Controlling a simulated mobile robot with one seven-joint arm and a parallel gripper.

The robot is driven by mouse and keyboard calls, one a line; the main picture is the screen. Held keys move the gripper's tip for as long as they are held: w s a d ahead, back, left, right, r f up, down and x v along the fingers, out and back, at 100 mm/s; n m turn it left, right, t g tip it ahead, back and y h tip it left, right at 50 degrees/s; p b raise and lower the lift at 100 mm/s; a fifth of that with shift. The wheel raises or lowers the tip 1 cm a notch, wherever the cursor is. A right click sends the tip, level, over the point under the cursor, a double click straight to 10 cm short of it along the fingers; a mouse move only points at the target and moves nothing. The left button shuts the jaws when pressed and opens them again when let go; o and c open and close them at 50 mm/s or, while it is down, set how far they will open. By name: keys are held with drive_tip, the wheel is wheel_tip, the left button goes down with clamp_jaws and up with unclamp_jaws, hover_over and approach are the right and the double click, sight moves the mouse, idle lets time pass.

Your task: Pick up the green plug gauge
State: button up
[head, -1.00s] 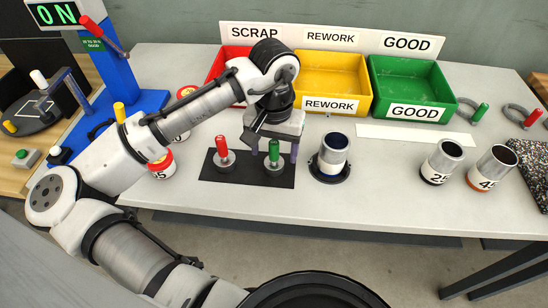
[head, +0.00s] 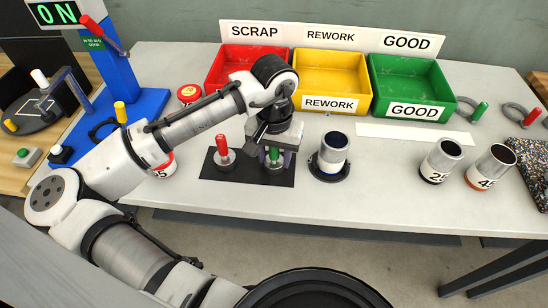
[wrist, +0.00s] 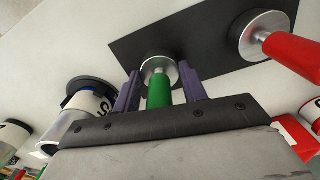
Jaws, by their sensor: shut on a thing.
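The green plug gauge (head: 273,154) has a green handle and a silver round base. It stands on the black mat (head: 231,176). My gripper (head: 274,158) is lowered over it, with a purple finger on each side of the handle. In the wrist view the green plug gauge (wrist: 158,92) shows between the two fingers of my gripper (wrist: 158,88), its metal end by the mat. The jaws are shut on the handle. The red plug gauge (head: 223,150) stands on the mat to the left.
A metal cup in a dark ring (head: 331,158) stands close to the right of the gripper. Red (head: 236,86), yellow (head: 320,90) and green (head: 410,98) bins stand behind. The table front is clear.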

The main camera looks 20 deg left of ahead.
drive_tip(key=shift+r, duration=0.1)
wheel_tip(320, 180, up, 19)
drive_tip(key=w+d+f+m+p, duration=0.2)
drive_tip(key=w+d+m, duration=0.15)
drive_tip(key=d, duration=0.25)
drive_tip(key=w+d+f+m+p, duration=0.1)
drive_tip(key=w+d+m, duration=0.1)
drive_tip(key=d+m, duration=0.35)
drive_tip(key=f+b, duration=0.1)
drive_tip(key=f, duration=0.1)
drive_tip(key=f+b, duration=0.1)
drive_tip(key=b, duration=0.1)
drive_tip(key=f+b, duration=0.1)
drive_tip(key=f, duration=0.1)
drive_tip(key=shift+d+f+b, duration=0.25)
drive_tip(key=shift+f+b, duration=0.1)
drive_tip(key=shift+b, duration=0.05)
drive_tip(key=shift+p, duration=0.7)
idle(0.3)
drive_tip(key=shift+f+b, duration=0.45)
drive_tip(key=shift+f, duration=0.8)
idle(0.9)
drive_tip(key=shift+r+p, duration=0.45)
idle(0.5)
drive_tip(key=shift+r+p, duration=0.35)
